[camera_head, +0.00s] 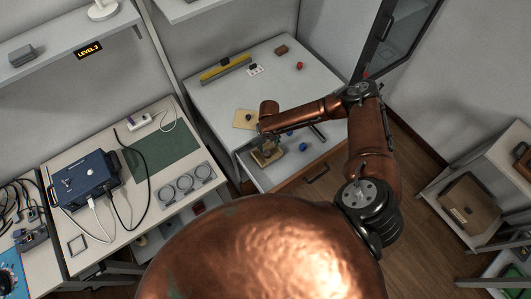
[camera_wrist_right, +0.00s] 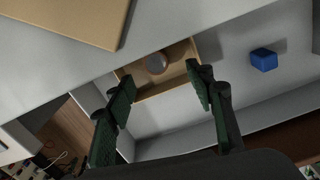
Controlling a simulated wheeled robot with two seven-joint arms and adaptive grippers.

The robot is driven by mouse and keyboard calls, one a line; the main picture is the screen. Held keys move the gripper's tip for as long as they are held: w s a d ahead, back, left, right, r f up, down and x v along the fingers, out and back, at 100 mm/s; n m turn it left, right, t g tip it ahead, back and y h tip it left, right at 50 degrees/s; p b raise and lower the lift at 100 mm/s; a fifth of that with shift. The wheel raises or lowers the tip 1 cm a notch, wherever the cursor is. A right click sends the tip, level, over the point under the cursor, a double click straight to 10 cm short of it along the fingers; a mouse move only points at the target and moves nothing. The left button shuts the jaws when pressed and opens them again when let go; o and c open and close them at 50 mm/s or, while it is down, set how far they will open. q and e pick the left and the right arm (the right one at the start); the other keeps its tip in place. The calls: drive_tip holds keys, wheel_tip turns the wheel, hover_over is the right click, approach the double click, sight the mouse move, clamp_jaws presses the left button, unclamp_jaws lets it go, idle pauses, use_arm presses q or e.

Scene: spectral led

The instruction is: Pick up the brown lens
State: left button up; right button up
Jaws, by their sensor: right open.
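A small round grey-brown disc (camera_wrist_right: 157,63), which may be the brown lens, sits in a shallow tan tray (camera_wrist_right: 182,50) in the right wrist view. The tray (camera_head: 266,159) also shows in the head view, inside the open drawer (camera_head: 255,180); the disc cannot be made out clearly there. My right gripper (camera_wrist_right: 160,84) is open, its green-padded fingers apart, with the disc ahead between the fingertips and not touched. In the head view my right gripper (camera_head: 266,146) hangs over the tray, partly hidden by its own arm. My left gripper is out of view.
A blue block (camera_wrist_right: 264,60) lies in the drawer beside the tray. The grey cabinet top (camera_head: 225,95) holds a tan board (camera_head: 243,119), a yellow bar (camera_head: 224,69), a red piece (camera_head: 299,65) and a brown block (camera_head: 281,50).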

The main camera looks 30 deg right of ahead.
sight(267, 153)
drive_tip(key=shift+s+f, duration=0.1)
drive_tip(key=shift+f, duration=0.4)
drive_tip(key=f, duration=0.4)
drive_tip(key=shift+a+f, duration=0.25)
drive_tip(key=shift+a, duration=0.05)
drive_tip(key=shift+f, duration=0.4)
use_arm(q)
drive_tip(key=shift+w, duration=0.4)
use_arm(e)
drive_tip(key=shift+c, duration=0.7)
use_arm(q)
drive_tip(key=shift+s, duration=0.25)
use_arm(e)
drive_tip(key=c, duration=0.9)
drive_tip(key=shift+r, duration=0.1)
